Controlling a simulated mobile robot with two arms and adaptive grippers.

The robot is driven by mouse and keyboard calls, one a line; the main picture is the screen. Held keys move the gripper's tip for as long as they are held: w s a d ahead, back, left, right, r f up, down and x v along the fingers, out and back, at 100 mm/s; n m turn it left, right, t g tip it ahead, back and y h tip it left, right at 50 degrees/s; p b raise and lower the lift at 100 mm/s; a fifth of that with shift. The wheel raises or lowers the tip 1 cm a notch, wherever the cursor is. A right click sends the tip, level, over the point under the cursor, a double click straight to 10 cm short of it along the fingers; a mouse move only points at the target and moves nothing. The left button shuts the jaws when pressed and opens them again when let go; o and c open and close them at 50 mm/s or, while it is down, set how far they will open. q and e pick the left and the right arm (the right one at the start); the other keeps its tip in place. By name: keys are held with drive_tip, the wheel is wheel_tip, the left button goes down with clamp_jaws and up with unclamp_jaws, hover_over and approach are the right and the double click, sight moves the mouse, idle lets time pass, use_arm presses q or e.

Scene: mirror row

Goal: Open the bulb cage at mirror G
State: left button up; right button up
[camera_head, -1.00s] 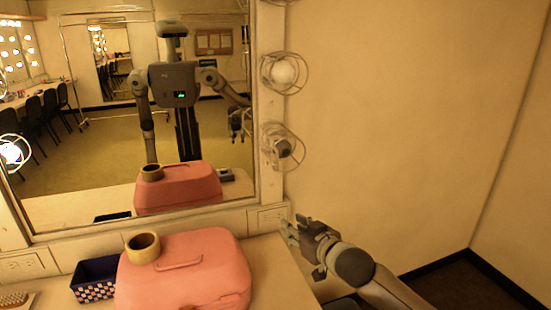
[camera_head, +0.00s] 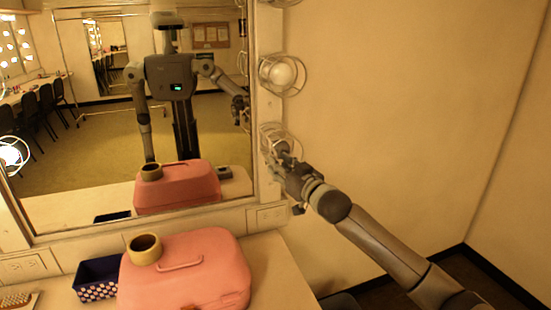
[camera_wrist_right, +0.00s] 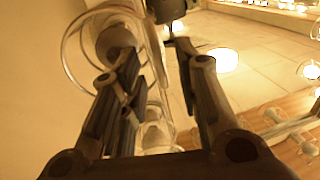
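The lower bulb cage (camera_head: 280,140) is a round wire guard on the right frame of the mirror (camera_head: 130,120). It also shows in the right wrist view (camera_wrist_right: 68,52), with a dark rounded part (camera_wrist_right: 115,40) inside its wire. My right gripper (camera_head: 284,165) is at the lower side of this cage and overlaps it in the head view. In the right wrist view its fingers (camera_wrist_right: 157,62) are apart, with wire beside and behind the left finger. Whether they touch the wire I cannot tell. My left gripper is out of direct view.
Another caged bulb (camera_head: 280,73) sits above on the same frame. A pink case (camera_head: 190,285) with a tape roll (camera_head: 144,250) on it stands on the counter (camera_head: 280,270), beside a dark blue patterned bin (camera_head: 97,279). The wall to the right is bare.

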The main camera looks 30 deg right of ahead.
drive_tip(key=shift+w+p, duration=0.3)
drive_tip(key=shift+w, duration=1.2)
drive_tip(key=shift+c, duration=0.2)
drive_tip(key=shift+d, duration=0.1)
clamp_jaws()
